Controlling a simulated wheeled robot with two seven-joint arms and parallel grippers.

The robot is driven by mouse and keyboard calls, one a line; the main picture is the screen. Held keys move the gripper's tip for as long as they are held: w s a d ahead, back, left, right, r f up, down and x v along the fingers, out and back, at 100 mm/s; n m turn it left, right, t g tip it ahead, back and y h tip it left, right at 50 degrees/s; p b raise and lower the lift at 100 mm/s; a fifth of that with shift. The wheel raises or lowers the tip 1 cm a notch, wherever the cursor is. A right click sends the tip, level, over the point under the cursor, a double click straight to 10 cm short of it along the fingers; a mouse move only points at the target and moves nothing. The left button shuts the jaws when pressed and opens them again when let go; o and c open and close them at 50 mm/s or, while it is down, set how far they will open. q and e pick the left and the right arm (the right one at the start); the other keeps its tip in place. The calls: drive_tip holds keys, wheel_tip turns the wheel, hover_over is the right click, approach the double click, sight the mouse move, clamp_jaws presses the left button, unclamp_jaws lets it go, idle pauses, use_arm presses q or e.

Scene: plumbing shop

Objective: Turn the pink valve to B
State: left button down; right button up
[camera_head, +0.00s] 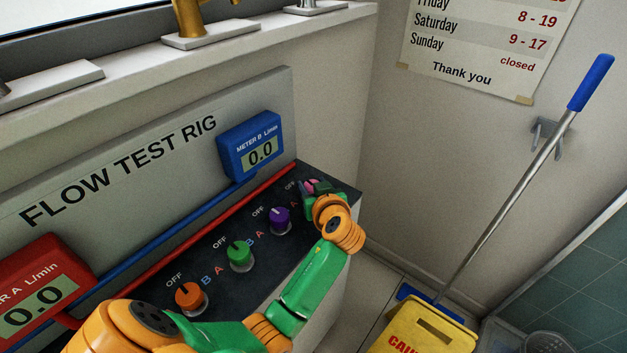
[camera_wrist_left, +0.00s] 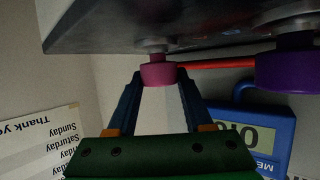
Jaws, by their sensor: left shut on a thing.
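The pink valve (camera_wrist_left: 158,75) is the knob at the far right end of the dark panel (camera_head: 216,255). In the head view only a bit of the pink valve (camera_head: 312,186) shows behind my left gripper (camera_head: 309,190). In the left wrist view, my left gripper (camera_wrist_left: 155,80) has its two fingers on either side of the pink knob and is shut on it. My right gripper is not in view.
Purple (camera_head: 279,219), green (camera_head: 240,254) and orange (camera_head: 189,297) knobs stand in a row left of the pink one. Blue meter B (camera_head: 250,146) and red meter A (camera_head: 40,290) both read 0.0. A yellow caution bucket (camera_head: 425,330) with a mop handle (camera_head: 510,185) stands at right.

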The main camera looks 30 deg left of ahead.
use_arm(q)
drive_tip(key=m+t+h+p, duration=0.1)
drive_tip(key=p, duration=0.1)
drive_tip(key=m+t+h+p, duration=0.1)
drive_tip(key=m+h+p, duration=0.1)
drive_tip(key=m+t+h+p, duration=0.1)
drive_tip(key=m+h+p, duration=0.1)
drive_tip(key=shift+a+r+t, duration=0.2)
drive_tip(key=shift+r+t, duration=0.1)
drive_tip(key=shift+r, duration=0.05)
drive_tip(key=shift+m+t+h+p, duration=0.3)
drive_tip(key=shift+m+h+p, duration=0.25)
drive_tip(key=shift+m+h, duration=0.35)
drive_tip(key=shift+f+m+h+p, duration=0.25)
drive_tip(key=shift+m+h+p, duration=0.35)
drive_tip(key=shift+m+h, duration=0.55)
drive_tip(key=shift+h, duration=0.35)
drive_tip(key=shift+c, duration=2.4)
unclamp_jaws()
drive_tip(key=shift+f, duration=0.1)
drive_tip(key=shift+o, duration=0.9)
drive_tip(key=shift+w, duration=0.15)
drive_tip(key=shift+w+f, duration=0.1)
drive_tip(key=shift+f, duration=0.05)
